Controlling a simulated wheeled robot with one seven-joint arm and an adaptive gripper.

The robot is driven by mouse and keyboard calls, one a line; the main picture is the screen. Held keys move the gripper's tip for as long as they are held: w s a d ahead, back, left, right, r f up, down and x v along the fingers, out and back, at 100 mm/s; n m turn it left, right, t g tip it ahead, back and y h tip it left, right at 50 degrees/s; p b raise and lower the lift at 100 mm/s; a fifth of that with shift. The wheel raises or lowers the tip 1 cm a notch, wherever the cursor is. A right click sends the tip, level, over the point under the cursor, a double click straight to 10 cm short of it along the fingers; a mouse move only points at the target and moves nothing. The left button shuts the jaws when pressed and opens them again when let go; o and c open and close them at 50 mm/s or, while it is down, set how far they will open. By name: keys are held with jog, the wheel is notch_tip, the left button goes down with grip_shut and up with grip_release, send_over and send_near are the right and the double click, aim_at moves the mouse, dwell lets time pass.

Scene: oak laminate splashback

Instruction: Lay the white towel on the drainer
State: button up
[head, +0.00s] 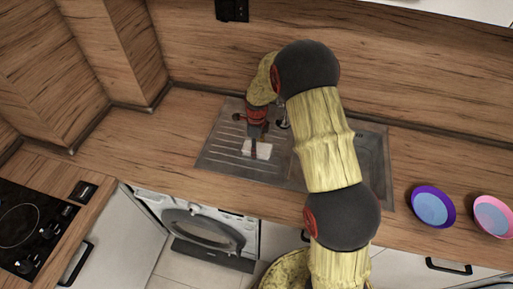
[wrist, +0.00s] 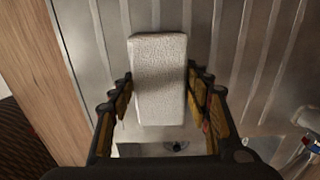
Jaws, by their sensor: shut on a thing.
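The white towel (head: 263,150) is a small folded white block, seen over the ribbed metal drainer (head: 218,152) at the left of the sink. In the wrist view the towel (wrist: 160,62) lies between the two fingers, with the drainer's ridges (wrist: 93,50) behind it. My gripper (head: 254,148) points down and is shut on the towel; it also shows in the wrist view (wrist: 160,92). Whether the towel touches the drainer or hangs just above it, I cannot tell. My arm hides part of the sink.
The sink basin (head: 371,160) is right of the drainer, partly behind my arm. A purple-rimmed bowl (head: 431,208) and a pink-rimmed bowl (head: 491,216) stand on the right counter. A hob (head: 30,228) is at the left. The counter left of the drainer (head: 165,135) is clear.

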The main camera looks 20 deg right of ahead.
jog(key=shift+f, duration=0.15)
jog(key=o, duration=1)
